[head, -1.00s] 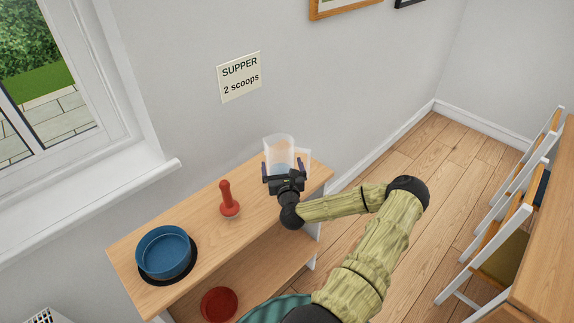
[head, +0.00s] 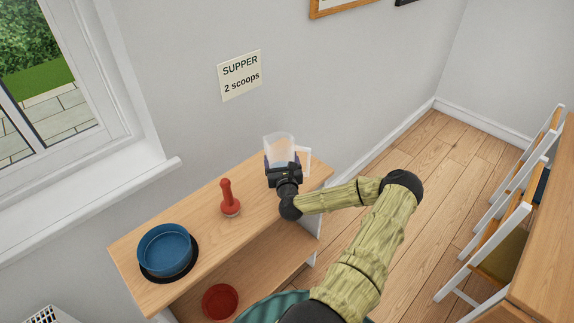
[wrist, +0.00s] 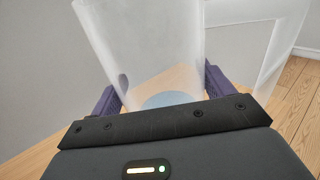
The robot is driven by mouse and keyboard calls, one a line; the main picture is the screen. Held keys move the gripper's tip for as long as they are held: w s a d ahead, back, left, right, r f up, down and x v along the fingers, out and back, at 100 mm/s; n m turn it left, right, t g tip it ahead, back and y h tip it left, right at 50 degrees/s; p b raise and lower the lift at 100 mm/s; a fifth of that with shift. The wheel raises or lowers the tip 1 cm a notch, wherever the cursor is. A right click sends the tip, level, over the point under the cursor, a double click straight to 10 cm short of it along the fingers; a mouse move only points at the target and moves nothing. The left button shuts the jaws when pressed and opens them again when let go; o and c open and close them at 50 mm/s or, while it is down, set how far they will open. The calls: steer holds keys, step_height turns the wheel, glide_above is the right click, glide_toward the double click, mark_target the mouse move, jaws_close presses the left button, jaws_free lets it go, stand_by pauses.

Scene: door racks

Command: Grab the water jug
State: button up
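The water jug (head: 279,147) is a clear, pale vessel with a white handle (head: 305,160) on its right side. It stands upright near the right end of the wooden shelf top, by the wall. My gripper (head: 283,165) is in front of it, with one finger on each side of the body. In the wrist view the jug (wrist: 145,50) fills the space between the purple fingers (wrist: 160,92), with a bluish patch low inside. The fingers are spread wide and sit close against its sides; firm contact cannot be made out. The base is partly hidden by my gripper.
A red plunger-shaped tool (head: 229,198) stands left of the jug on the shelf top (head: 195,220). A blue bowl (head: 165,250) sits on a black mat farther left. A red dish (head: 220,301) is on the lower shelf. The wall is close behind.

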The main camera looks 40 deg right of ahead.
steer(key=shift+c, duration=0.9)
steer(key=shift+r, duration=0.2)
steer(key=shift+r+b, duration=0.55)
steer(key=shift+r, duration=4.3)
